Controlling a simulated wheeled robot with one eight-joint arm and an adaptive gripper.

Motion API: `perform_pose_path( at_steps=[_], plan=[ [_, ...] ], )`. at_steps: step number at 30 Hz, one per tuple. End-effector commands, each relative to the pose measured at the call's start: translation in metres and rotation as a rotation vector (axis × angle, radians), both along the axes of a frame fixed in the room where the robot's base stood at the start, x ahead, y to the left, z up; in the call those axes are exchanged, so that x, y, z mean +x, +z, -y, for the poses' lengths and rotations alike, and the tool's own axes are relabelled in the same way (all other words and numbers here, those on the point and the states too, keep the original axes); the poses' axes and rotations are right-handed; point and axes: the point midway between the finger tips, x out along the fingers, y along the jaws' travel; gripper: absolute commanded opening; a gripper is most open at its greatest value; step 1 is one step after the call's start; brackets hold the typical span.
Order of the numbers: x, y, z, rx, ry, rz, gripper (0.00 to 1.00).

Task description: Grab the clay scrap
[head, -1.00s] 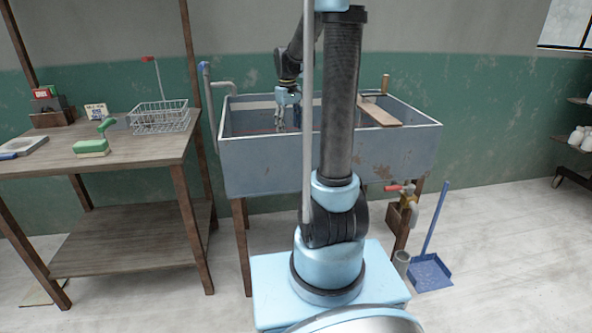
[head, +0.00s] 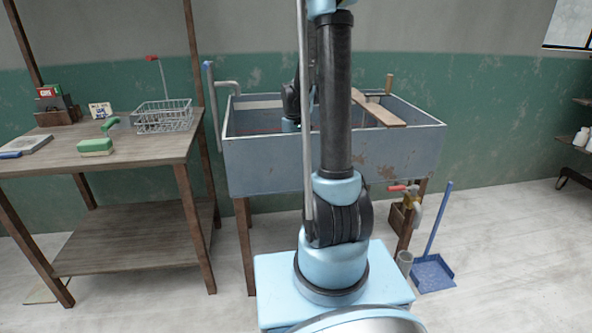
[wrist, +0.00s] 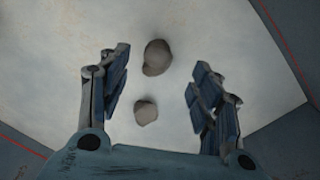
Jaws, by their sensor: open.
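Two grey-brown clay lumps lie on a pale surface in the wrist view: a larger clay scrap (wrist: 157,56) farther up and a smaller clay scrap (wrist: 146,111) nearer my palm. My gripper (wrist: 158,78) is open and empty, with a finger on either side of the lumps. Neither finger appears to touch them. In the head view my gripper is down inside the blue-grey trough (head: 275,165), hidden by its front wall and my arm. The lumps are not visible in the head view.
The trough walls surround my gripper. A wooden board (head: 382,110) lies across the trough's right side. A wooden table (head: 150,146) at left holds a wire basket (head: 163,118) and a green brush (head: 96,146). A blue dustpan (head: 433,272) stands on the floor at right.

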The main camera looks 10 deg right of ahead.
Motion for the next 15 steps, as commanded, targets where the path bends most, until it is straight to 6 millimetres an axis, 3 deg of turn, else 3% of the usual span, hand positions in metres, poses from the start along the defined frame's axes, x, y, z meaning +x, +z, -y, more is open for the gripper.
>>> perform_pose_path(
  at_steps=[8, 15],
  plan=[
    [0.001, -0.015, 0.001, 0.000, 0.000, 0.000, 0.58],
    [0.003, -0.043, 0.003, 0.000, -0.001, 0.000, 0.58]
  ],
)
